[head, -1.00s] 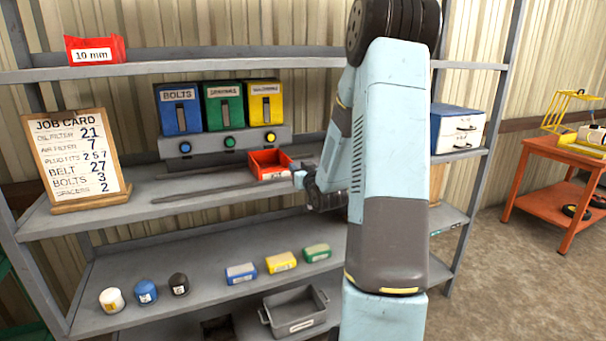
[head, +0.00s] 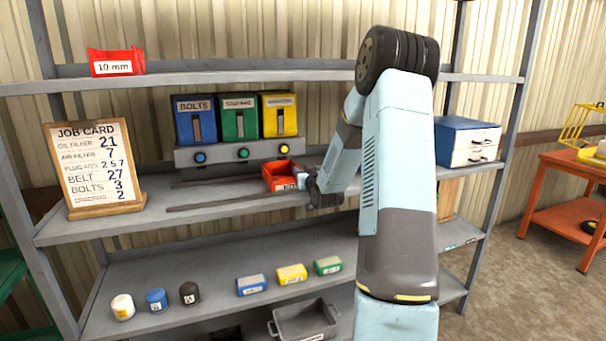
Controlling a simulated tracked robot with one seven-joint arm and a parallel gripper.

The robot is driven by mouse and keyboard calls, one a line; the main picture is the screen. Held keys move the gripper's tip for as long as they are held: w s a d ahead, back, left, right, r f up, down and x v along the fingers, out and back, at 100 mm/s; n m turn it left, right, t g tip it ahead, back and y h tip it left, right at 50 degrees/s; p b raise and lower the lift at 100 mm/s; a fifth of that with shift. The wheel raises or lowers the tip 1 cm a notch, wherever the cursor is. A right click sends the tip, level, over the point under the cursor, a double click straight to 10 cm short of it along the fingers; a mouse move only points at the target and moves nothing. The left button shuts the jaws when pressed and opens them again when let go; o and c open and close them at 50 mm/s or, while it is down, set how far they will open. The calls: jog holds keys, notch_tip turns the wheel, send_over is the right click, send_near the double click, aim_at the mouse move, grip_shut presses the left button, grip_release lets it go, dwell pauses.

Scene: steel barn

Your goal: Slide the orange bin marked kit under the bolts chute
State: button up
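The orange-red bin (head: 271,184) sits on the middle shelf, in front of and below the yellow chute (head: 279,116). Its front label is mostly hidden by my gripper, so I cannot read it. The blue chute marked BOLTS (head: 196,122) stands to the left, beyond the green chute (head: 239,120); the shelf below it holds no bin. My gripper (head: 300,181) is at the bin's right front corner, seemingly against or very close to it. Its fingers are too small and covered to show whether they are open or shut.
A long thin strip (head: 220,203) lies along the shelf in front of the chutes. The job card (head: 95,165) stands at the left, and a blue-and-white drawer box (head: 467,142) at the right. A grey bin (head: 303,322) and small boxes sit on the lower shelf.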

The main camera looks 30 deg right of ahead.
jog(key=shift+c, duration=0.5)
grip_shut()
jog(key=shift+a, duration=0.1)
